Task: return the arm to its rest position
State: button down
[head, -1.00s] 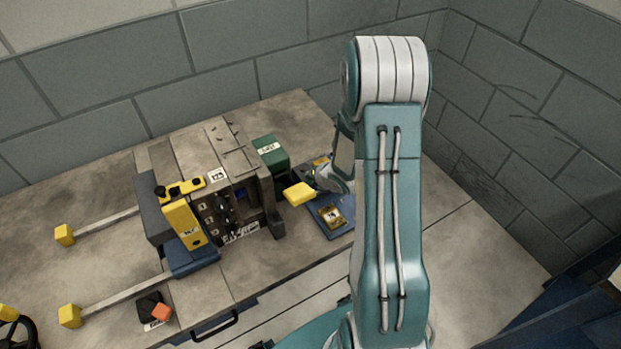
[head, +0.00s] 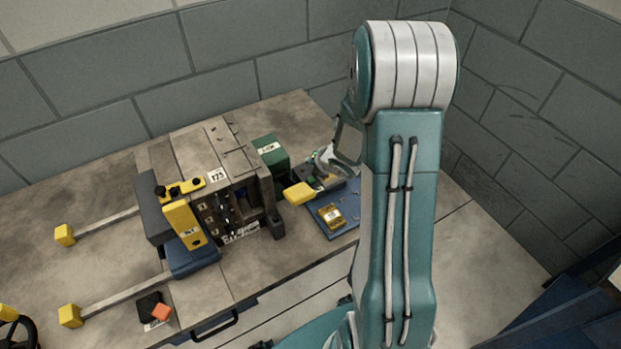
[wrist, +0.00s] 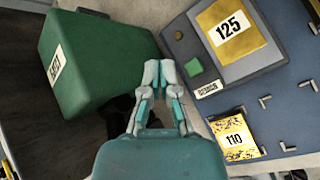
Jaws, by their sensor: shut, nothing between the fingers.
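My gripper (wrist: 158,75) is shut and empty in the wrist view, its fingertips together. It hangs between a green box (wrist: 95,60) at left and a blue board (wrist: 275,115) at right, and I see no contact with either. In the head view my gripper (head: 322,165) is partly hidden and sits above the far part of the blue board (head: 321,222). My teal arm stands bent, with its white-banded elbow high at the right of the head view.
A grey mould block (head: 236,180) with a yellow bar (head: 184,222) stands on the bench (head: 110,255), left of the green box (head: 270,155). A yellow block (head: 299,193) is close to my gripper. Walls close in behind and right.

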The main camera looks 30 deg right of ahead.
dwell(0.4)
jog(key=s+a+r+m+g+h, duration=0.1)
jog(key=s+a+r+m+h, duration=0.15)
jog(key=r+m, duration=0.5)
jog(key=s+a+r+m+h, duration=0.1)
jog(key=s+r+m+h, duration=0.1)
jog(key=s+r+m, duration=0.5)
jog(key=s+a+r+m+g+y, duration=0.1)
jog(key=s+a+r+m, duration=0.4)
jog(key=s+m, duration=0.2)
jog(key=s+a+r+m+g+y, duration=0.1)
jog(key=s+a+r+m+y, duration=0.1)
jog(key=s+a+r+m, duration=0.3)
jog(key=s+a+m, duration=0.1)
jog(key=s+m, duration=0.1)
jog(key=s, duration=0.1)
jog(key=shift+s+g, duration=0.25)
jog(key=shift+g, duration=0.05)
jog(key=shift+d, duration=0.1)
